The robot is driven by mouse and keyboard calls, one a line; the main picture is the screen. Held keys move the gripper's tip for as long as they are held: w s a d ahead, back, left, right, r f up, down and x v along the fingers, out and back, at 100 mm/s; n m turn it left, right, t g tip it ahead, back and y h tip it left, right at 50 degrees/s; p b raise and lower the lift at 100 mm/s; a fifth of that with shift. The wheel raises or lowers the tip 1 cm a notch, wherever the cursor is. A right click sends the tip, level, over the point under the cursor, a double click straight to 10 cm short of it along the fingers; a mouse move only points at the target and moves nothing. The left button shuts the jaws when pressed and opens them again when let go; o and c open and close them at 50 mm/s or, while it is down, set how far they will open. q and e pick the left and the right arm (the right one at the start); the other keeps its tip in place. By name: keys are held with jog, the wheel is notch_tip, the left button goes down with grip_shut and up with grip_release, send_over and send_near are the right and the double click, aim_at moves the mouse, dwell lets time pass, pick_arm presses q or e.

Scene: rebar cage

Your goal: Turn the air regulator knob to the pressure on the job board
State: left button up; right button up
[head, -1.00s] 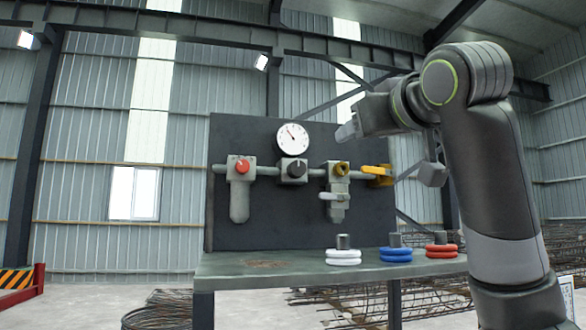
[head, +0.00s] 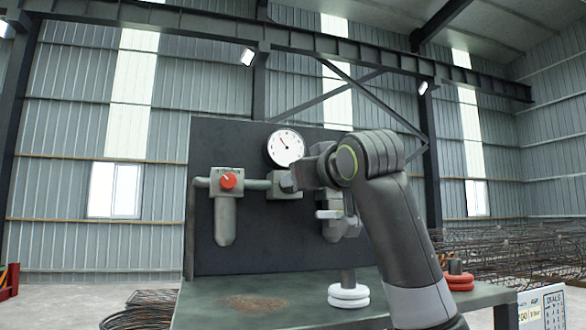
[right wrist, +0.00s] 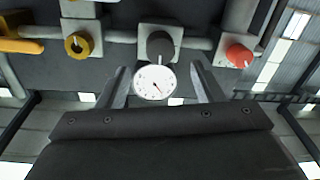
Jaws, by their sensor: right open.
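The black regulator knob (right wrist: 160,46) sits on a square grey block in the middle of the pipe run in the right wrist view. A round white gauge (head: 286,147) is mounted above the knob block in the head view; it also shows in the right wrist view (right wrist: 155,83). My right gripper (right wrist: 160,69) is open and empty, with the knob just beyond and between its fingertips. In the head view my right gripper (head: 303,178) covers most of the knob. A job board (head: 542,308) is partly in view at bottom right; its figures are too small to read surely. My left gripper is out of view.
A red knob (head: 228,180) is left of the gripper, and a yellow knob (right wrist: 78,44) is on the other side. White rings (head: 348,293) and red rings (head: 458,281) sit around posts on the bench (head: 215,310). The bench's left part is clear.

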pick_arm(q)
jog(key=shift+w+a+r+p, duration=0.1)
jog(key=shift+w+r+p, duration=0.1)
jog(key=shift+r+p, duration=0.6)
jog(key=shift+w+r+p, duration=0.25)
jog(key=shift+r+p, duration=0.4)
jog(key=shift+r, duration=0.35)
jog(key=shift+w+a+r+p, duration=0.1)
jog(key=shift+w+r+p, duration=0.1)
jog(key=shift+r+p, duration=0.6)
pick_arm(e)
jog(key=x, duration=0.7)
jog(key=shift+w, duration=0.2)
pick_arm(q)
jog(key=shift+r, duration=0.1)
pick_arm(e)
jog(key=shift+a, duration=0.1)
jog(key=c, duration=1)
